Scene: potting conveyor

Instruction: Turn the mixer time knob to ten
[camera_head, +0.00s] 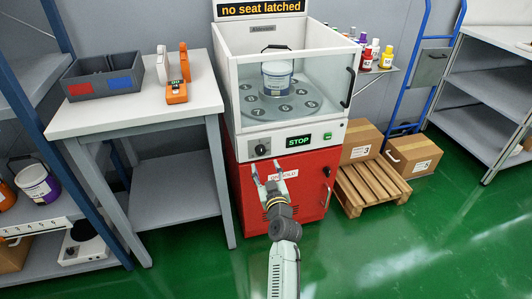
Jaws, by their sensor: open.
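The mixer (245,128) has a red lower cabinet and a white upper housing with a clear front. Its time knob (262,149) is a small dark knob at the left of the front panel. The knob's scale is too small to read. A green display (299,140) right of it reads STOP. A sign (261,8) on top reads "no seat latched". A white and blue pail (277,77) stands inside on a numbered round plate (257,108). My gripper (267,170) is open and empty, just below the knob and in front of the red cabinet.
A white table (130,112) at left holds a grey bin (103,82) and orange devices (176,91). Boxes (412,155) and a wooden pallet (366,188) stand at right, by a blue hand truck (416,85). The green floor in front is clear.

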